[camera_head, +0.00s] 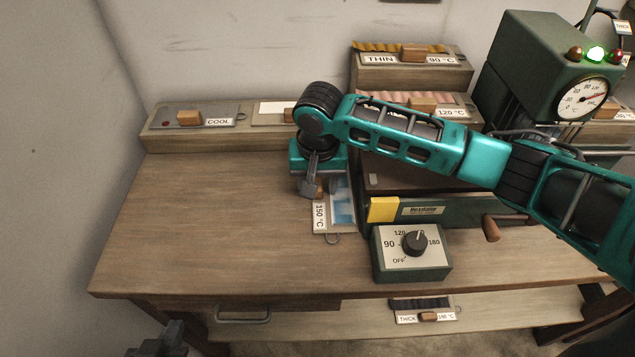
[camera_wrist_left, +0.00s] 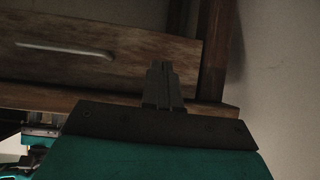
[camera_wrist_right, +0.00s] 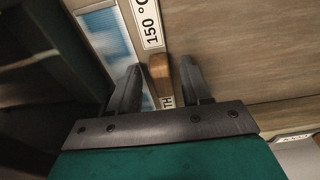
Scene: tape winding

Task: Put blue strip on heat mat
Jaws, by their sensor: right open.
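The blue strip (camera_head: 343,206) lies on a small board with a 150 °C label, left of the green heater box; it also shows in the right wrist view (camera_wrist_right: 108,38). The board has a wooden handle (camera_wrist_right: 160,82). My right gripper (camera_head: 311,187) is open, pointing down, with its fingers on either side of this handle, apart from it. A dark flat plate (camera_head: 400,180) on the heater box may be the heat mat; my right arm hides part of it. My left gripper (camera_head: 168,340) is low in front of the table, empty, its fingers together in the left wrist view (camera_wrist_left: 163,66).
A control box (camera_head: 412,254) with a dial stands in front of the heater. A COOL board (camera_head: 195,117) and other strip boards stand on shelves behind. A green gauge machine (camera_head: 540,65) is at the back right. A THICK board (camera_head: 424,312) lies lower in front. The left tabletop is clear.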

